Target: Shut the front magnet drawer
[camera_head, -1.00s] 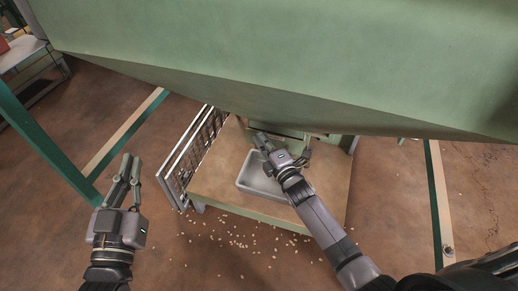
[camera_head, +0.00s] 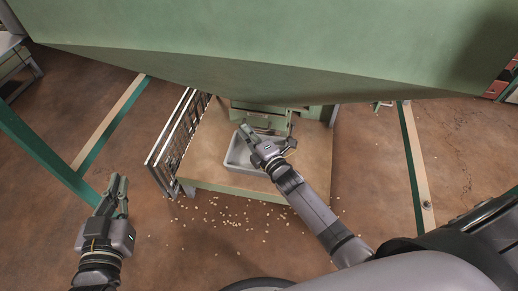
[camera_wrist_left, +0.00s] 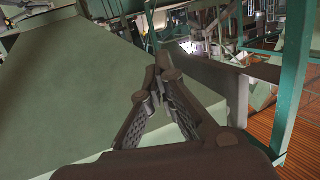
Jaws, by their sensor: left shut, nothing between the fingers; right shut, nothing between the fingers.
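The green drawer unit (camera_head: 268,119) sits under the large green hopper in the head view. A drawer front with a handle shows on it; I cannot tell how far the drawer stands out. My right gripper (camera_head: 252,135) is shut and empty, just in front of the unit and over a grey tray (camera_head: 240,155). I cannot tell if it touches anything. My left gripper (camera_head: 119,187) is shut and empty, out to the left over the floor. The left wrist view shows its fingers closed together (camera_wrist_left: 160,70) with nothing between them.
The green hopper (camera_head: 260,50) hangs low across the top. The grey tray stands on a wooden-topped table (camera_head: 215,145) with a rack of metal bars (camera_head: 178,135) at its left. Nuts (camera_head: 230,215) lie scattered on the floor.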

